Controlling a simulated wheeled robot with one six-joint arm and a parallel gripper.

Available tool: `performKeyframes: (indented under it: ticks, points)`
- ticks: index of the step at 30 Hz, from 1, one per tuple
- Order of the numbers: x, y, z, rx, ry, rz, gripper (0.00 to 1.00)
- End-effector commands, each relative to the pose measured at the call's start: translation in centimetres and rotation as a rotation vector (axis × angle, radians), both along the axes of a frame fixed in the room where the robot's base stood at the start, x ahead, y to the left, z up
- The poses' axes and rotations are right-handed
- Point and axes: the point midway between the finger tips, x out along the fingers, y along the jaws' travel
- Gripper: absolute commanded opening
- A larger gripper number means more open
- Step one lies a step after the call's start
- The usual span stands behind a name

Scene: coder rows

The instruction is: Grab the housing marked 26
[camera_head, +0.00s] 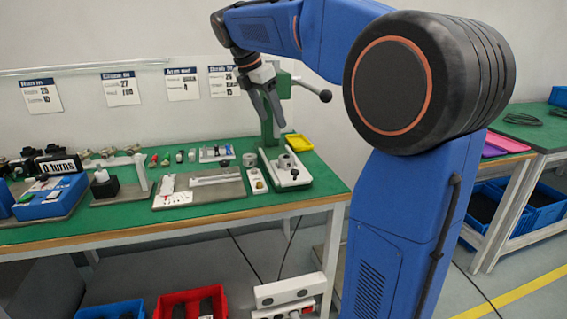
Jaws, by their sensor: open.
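My gripper (268,117) hangs above the back right of the green-topped bench (130,229), with its fingers apart and nothing between them. It is in front of the green press column (270,130) and well above the small parts. I cannot make out a housing with the number 26. A grey round part (249,160) stands on the bench, and another grey round part (285,160) sits on the white press base (291,177). Several small parts, one of them green-topped (179,157), stand in a row toward the back; any marks on them are too small to read.
A grey plate (215,194) with a white rail, a black block (104,187) and a blue box (50,200) occupy the bench. A yellow tray (298,142) is at the back right. Wall sheets (121,89) carry numbers.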

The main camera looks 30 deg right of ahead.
Motion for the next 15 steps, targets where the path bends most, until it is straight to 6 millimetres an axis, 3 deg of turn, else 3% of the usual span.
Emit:
performKeyframes:
  ticks: [15]
  points:
    - [0.3,-3.3,-8.0,0.0,0.0,-0.002,0.63]
